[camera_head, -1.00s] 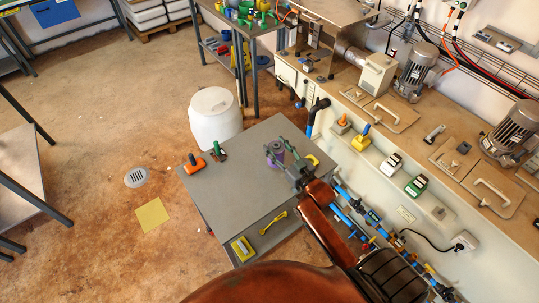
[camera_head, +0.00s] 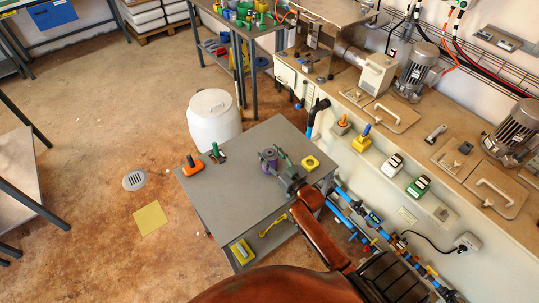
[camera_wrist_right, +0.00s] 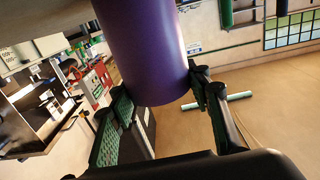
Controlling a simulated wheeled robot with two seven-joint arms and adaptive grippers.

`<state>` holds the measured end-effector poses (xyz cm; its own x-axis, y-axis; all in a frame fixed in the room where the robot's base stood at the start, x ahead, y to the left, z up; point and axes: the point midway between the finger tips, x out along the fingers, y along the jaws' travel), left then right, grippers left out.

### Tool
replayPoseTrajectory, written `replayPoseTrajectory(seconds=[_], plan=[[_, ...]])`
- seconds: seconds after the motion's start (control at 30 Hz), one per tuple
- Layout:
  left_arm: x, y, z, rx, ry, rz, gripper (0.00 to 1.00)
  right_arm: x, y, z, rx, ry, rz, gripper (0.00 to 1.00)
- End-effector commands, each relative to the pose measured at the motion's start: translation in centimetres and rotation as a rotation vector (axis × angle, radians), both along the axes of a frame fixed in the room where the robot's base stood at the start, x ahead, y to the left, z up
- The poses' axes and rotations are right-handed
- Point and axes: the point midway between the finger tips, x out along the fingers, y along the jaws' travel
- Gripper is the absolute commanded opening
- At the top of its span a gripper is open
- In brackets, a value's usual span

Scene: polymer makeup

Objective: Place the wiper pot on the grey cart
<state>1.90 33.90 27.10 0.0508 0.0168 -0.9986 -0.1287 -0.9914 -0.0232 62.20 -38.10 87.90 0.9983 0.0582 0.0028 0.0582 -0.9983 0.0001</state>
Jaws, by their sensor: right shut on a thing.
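The wiper pot (camera_head: 267,158), a purple cylinder with a greyish upper part, shows over the right part of the grey cart's top (camera_head: 225,195). My right gripper (camera_head: 277,160) is shut on it, reaching in from the lower right. In the right wrist view the purple pot (camera_wrist_right: 148,55) sits between the two green-padded fingers (camera_wrist_right: 160,105). I cannot tell whether the pot touches the cart top or hangs just above it. My left gripper is not in view.
A white drum (camera_head: 214,117) stands behind. The cart's middle is bare.

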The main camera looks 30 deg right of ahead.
Motion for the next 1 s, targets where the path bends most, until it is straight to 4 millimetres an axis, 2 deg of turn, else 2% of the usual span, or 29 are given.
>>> replayPoseTrajectory(seconds=[0.03, 0.07, 0.3, 0.67, 0.77, 1.0], plan=[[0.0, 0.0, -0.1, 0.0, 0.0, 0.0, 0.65, 0.0, 0.0, -0.2, 0.0, 0.0, 0.0, 0.18], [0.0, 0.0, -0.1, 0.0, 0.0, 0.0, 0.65, 0.0, 0.0, -0.2, 0.0, 0.001, 0.0, 0.46], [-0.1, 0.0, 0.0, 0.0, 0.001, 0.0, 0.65, 0.0, 0.0, -0.2, 0.0, 0.002, 0.0, 0.62], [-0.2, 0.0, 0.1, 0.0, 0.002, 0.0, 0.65, -0.5, -0.1, -0.1, 0.0, 0.005, -0.001, 0.62], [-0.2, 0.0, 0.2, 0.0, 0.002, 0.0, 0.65, -1.9, -0.2, -0.1, 0.0, 0.004, -0.001, 0.62], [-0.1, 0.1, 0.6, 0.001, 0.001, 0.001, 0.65, -6.9, -0.5, 0.0, 0.0, 0.005, -0.001, 0.62]])
